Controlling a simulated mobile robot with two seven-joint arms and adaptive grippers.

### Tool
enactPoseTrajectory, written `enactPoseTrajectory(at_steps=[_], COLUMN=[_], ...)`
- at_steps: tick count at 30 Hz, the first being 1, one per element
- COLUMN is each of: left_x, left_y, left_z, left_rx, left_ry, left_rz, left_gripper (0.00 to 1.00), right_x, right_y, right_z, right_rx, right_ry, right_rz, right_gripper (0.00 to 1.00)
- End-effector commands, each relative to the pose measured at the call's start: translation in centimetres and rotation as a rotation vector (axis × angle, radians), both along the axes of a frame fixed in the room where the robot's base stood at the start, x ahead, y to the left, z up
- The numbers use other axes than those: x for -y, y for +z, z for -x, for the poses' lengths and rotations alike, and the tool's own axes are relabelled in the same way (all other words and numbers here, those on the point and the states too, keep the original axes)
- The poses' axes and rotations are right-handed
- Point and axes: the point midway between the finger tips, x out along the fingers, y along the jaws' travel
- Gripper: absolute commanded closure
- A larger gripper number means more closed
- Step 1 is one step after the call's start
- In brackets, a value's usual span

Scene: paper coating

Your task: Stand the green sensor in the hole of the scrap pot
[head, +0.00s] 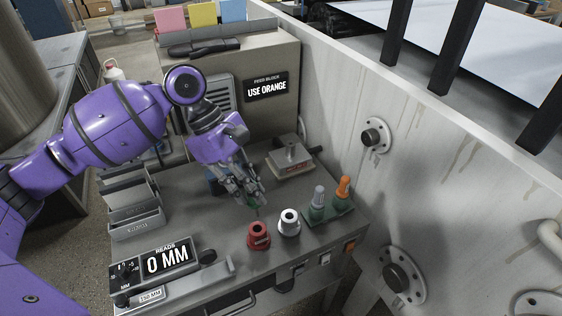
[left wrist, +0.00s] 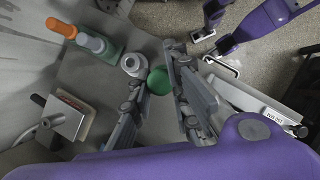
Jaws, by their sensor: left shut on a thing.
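My left gripper (head: 250,198) is shut on the green sensor (head: 257,204), holding it above the table behind the pots. Its round green end shows between the fingers in the left wrist view (left wrist: 158,80); the fingers hide much of it in the head view. A red pot (head: 259,237) with a small label stands just in front of the gripper, apart from the sensor. A white pot (head: 290,223) with a dark hole stands to its right and also shows in the left wrist view (left wrist: 132,64). I cannot read which is the scrap pot.
A green stand (head: 318,214) with a grey and an orange sensor (head: 343,188) is right of the pots. A metal block with a knob (head: 290,160) is behind. A gauge reading 0 MM (head: 167,262) and a grey tray rack (head: 137,222) are left. A pale wall bounds the right.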

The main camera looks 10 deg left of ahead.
Motion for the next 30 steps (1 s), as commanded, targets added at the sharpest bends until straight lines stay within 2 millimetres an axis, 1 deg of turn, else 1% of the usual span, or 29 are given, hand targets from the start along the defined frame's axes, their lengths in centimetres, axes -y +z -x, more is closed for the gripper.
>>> enactPoseTrajectory(at_steps=[4,8,9,21,25,30], left_x=[0.1,0.3,0.1,0.1,0.1,0.1], left_y=[0.1,0.8,0.2,-3.7,-4.5,-5.1], left_z=[0.0,-0.4,-0.3,-0.3,-0.3,-0.3], left_rx=[0.002,0.025,0.018,0.016,0.019,0.019], left_ry=[0.001,0.008,0.012,0.012,0.012,0.012], left_rz=[-0.016,-0.091,-0.093,-0.089,-0.09,-0.089], left_gripper=[1.0,1.0,1.0,1.0,1.0,1.0], right_x=[0.0,0.0,0.0,0.0,0.0,0.0], right_y=[0.0,0.0,0.0,0.0,-0.1,-0.1], right_z=[0.0,0.0,0.0,0.0,0.0,0.0], right_rx=[0.0,0.001,0.001,-0.001,-0.001,-0.001], right_ry=[0.001,0.001,0.001,0.002,0.002,0.002], right_rz=[0.001,0.001,0.001,0.002,0.002,0.002], right_gripper=[0.6,0.6,0.6,0.6,0.6,0.6])
